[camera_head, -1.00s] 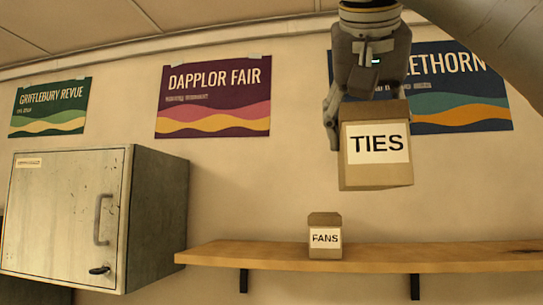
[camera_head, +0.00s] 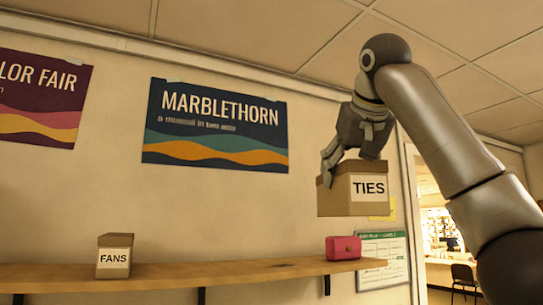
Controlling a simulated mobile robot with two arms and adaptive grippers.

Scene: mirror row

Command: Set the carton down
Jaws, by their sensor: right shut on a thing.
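A brown carton (camera_head: 335,205) with a white label reading TIES is held up in the air on the right side of the head view. My right gripper (camera_head: 348,168) is shut on the carton from above. The carton is above the right end of a wooden shelf (camera_head: 230,272), clear of it. Its underside and part of its top are hidden. My left gripper is not in view.
A small carton labelled FANS (camera_head: 114,258) stands upright on the shelf's left part. A pink box (camera_head: 343,248) sits near the shelf's right end, below the held carton. Between them the shelf is bare. A doorway (camera_head: 445,225) opens at the right.

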